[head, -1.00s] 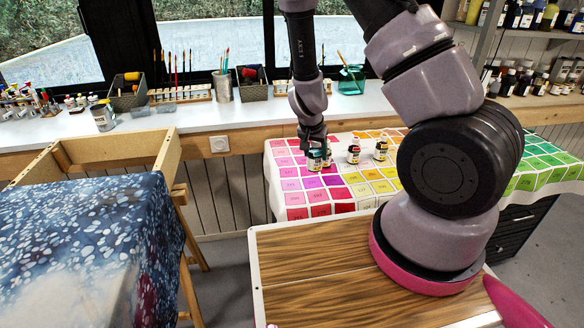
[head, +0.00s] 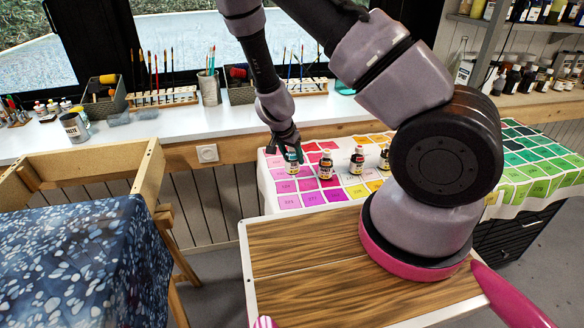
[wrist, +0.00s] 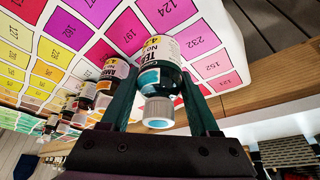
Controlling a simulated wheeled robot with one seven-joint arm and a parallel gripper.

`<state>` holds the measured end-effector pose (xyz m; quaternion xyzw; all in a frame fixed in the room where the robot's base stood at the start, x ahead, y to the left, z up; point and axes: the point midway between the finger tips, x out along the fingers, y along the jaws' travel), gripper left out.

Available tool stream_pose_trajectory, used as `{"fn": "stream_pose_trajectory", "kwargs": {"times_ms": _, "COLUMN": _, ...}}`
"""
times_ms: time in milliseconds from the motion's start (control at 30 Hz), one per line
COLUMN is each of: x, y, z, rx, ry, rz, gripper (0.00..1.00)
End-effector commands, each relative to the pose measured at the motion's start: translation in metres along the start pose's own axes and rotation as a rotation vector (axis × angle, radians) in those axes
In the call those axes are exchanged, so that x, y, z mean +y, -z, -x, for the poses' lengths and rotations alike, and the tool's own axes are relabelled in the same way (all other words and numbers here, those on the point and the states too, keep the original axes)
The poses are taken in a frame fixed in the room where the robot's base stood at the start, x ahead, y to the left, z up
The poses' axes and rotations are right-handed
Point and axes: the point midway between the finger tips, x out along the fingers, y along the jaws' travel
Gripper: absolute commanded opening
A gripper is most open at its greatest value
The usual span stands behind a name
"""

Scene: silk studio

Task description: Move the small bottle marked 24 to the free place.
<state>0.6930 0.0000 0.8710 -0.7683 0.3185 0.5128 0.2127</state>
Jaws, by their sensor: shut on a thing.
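A small bottle with a teal band, white label and pale grey cap is in my gripper (head: 291,156). The held bottle (head: 293,168) is at the left end of the bottle row in the head view. In the wrist view the held bottle (wrist: 161,75) is between the two dark green fingers. Its label shows "TE" and a "4"; the full number is not readable. It is over the pink squares of the colour chart cloth (head: 289,201); I cannot tell whether its base touches.
A bottle labelled "AMB" (wrist: 112,75) stands beside the held one, with a gap in the head view. Further dark bottles (head: 357,160) (head: 384,161) stand to its right. Pink squares at the chart's left side are bare. The wooden ledge (wrist: 255,95) runs behind the cloth.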

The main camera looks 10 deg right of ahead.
Motion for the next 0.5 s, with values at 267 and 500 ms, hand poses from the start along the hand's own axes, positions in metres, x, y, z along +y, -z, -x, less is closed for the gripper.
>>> {"fn": "stream_pose_trajectory", "kwargs": {"times_ms": 267, "x": 0.001, "y": -0.014, "z": -0.035, "rx": -0.001, "ry": -0.002, "rz": -0.001, "gripper": 0.00}}
{"fn": "stream_pose_trajectory", "kwargs": {"times_ms": 500, "x": 0.000, "y": -0.017, "z": -0.039, "rx": -0.001, "ry": 0.001, "rz": 0.000, "gripper": 0.00}}
